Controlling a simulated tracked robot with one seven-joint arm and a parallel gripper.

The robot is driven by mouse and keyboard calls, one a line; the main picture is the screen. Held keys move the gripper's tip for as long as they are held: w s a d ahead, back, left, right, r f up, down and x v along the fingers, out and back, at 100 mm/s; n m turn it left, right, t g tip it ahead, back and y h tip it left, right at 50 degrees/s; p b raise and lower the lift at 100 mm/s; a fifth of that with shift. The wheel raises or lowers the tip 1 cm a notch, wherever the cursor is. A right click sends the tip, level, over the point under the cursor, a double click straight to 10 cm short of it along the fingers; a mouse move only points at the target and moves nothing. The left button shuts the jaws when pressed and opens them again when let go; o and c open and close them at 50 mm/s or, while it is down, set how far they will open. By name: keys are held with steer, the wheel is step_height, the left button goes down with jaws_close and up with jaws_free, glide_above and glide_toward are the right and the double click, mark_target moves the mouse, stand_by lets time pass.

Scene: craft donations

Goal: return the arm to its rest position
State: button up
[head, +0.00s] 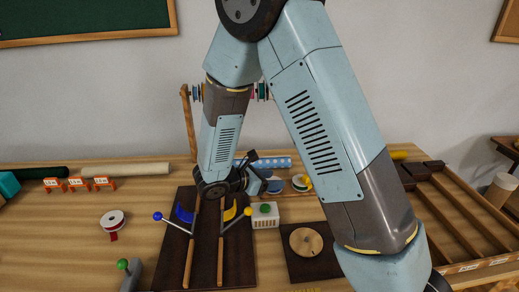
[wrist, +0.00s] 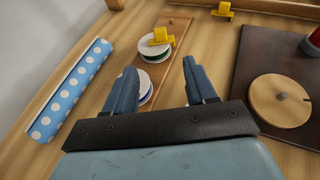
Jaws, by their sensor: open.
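My arm (head: 315,115) reaches up and over the table, bent at a high elbow, with its forearm hanging down to the wrist. In the wrist view my gripper (wrist: 158,75) is open, with its two blue-grey fingers apart and nothing between the tips. Past the fingers lie ribbon spools (wrist: 152,46) on a wooden strip (wrist: 178,30). In the head view the wrist is low over the table and the gripper (head: 258,172) is small and partly hidden. I cannot tell its exact height.
A blue polka-dot roll (wrist: 72,88) lies left of the gripper. A dark board with a wooden disc (head: 306,241) is near. A dark panel (head: 242,262) with levers lies below the wrist. A divided wooden tray (head: 466,222) is right. A ribbon spool (head: 112,219) lies left.

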steer(key=s+d+r+m+g+y, duration=0.5)
steer(key=s+d+r+m, duration=0.4)
steer(key=d+r+m, duration=0.35)
steer(key=s+d+r+m+t+y, duration=0.1)
steer(key=s+r+m+t+y, duration=0.3)
steer(key=s+r+m+y, duration=0.3)
steer(key=shift+s+d+r+m+t, duration=0.15)
steer(key=shift+s+r+m+t, duration=0.15)
steer(key=shift+s+r+m, duration=2)
steer(key=shift+s+r+n, duration=0.1)
steer(key=shift+r+n, duration=0.25)
steer(key=shift+r, duration=0.25)
